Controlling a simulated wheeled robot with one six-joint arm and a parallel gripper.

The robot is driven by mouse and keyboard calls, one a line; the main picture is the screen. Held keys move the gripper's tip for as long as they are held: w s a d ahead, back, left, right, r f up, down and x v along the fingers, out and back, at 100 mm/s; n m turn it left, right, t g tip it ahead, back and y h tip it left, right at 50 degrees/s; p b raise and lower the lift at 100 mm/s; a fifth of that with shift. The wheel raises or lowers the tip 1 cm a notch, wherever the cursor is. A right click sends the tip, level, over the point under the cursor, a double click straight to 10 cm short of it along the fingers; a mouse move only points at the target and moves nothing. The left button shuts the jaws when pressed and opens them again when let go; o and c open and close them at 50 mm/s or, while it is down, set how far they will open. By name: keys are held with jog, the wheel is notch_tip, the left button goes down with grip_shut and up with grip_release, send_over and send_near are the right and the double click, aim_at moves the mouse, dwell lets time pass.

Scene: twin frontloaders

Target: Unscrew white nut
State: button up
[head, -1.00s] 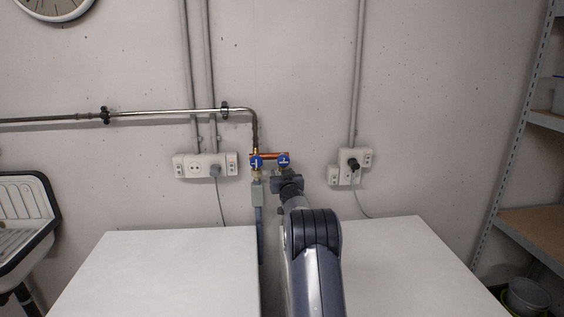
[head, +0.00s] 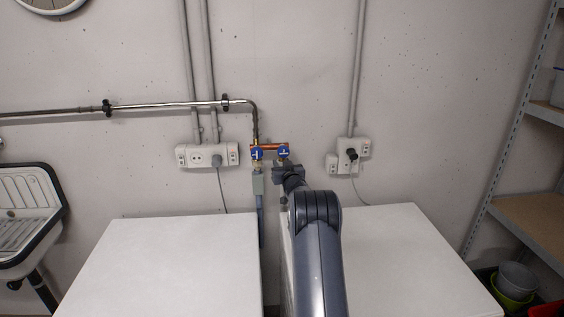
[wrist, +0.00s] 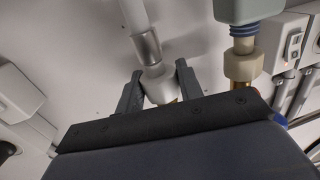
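A white nut (wrist: 158,84) sits at the end of a pale hose (wrist: 142,35) with a metal sleeve in the wrist view. My gripper (wrist: 160,78) has one finger on each side of this nut, very close to it. I cannot make out whether both fingers touch it. In the head view my gripper (head: 288,174) is just below the right blue valve (head: 283,152), and my arm hides the nut there. A second, cream nut (wrist: 243,66) under a grey-green box (wrist: 245,10) is to the right of the fingers.
The left blue valve (head: 257,153) and the grey-green box are close beside my gripper. Two white machine tops, left (head: 185,260) and right (head: 390,255), flank a narrow gap below. Sockets (head: 207,156) are on the wall, a sink (head: 25,215) at left, shelves (head: 540,225) at right.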

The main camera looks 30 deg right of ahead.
jog(key=c, duration=0.3)
jog(key=shift+f+b, duration=0.1)
jog(key=shift+b, duration=0.35)
jog(key=shift+f+b, duration=0.1)
jog(key=shift+b, duration=0.4)
jog(key=m+h+b, duration=0.1)
jog(key=b, duration=0.5)
jog(key=shift+g+h, duration=0.3)
jog(key=shift+h, duration=0.1)
jog(key=shift+w+d+b, duration=0.1)
jog(key=shift+d+b, duration=0.05)
jog(key=shift+b, duration=1.05)
jog(key=shift+w+d+m+h+b, duration=0.15)
jog(key=shift+m+h+b, duration=0.15)
jog(key=shift+b, duration=0.95)
jog(key=b, duration=0.4)
jog(key=shift+d+r+h, duration=0.1)
jog(key=shift+r+h, duration=0.1)
jog(key=shift+h, duration=0.1)
jog(key=b, duration=0.4)
jog(key=shift+m+g, duration=0.3)
jog(key=shift+c, duration=0.2)
